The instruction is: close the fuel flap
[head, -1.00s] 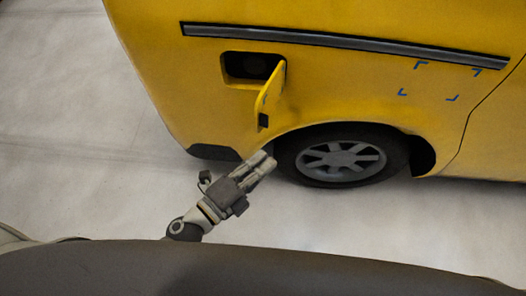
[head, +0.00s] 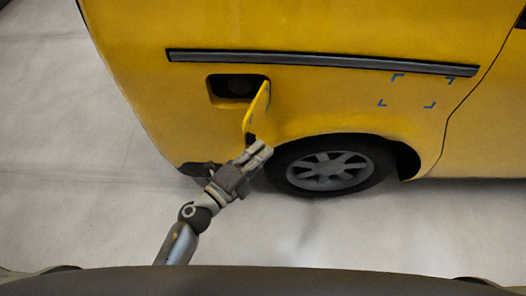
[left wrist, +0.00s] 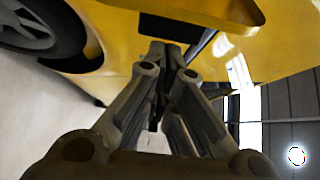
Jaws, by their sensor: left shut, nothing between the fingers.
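The fuel flap (head: 257,107) is a yellow panel on the van's side. It stands open, swung out from the right edge of the dark, recessed fuel opening (head: 238,88). My left gripper (head: 263,150) is just below the flap's lower end in the head view, with its fingers together and nothing between them. In the left wrist view the shut fingers (left wrist: 161,50) point toward the yellow bodywork, and a yellow panel with a rounded edge, probably the flap (left wrist: 215,10), is at the top. I cannot tell whether the fingers touch it. My right gripper is not in view.
The yellow van (head: 330,100) fills the upper picture, with a dark trim strip (head: 320,62) above the opening. The rear wheel (head: 328,170) is right of my left gripper. Blue corner marks (head: 408,90) are on the side panel. The pale floor (head: 90,190) is clear.

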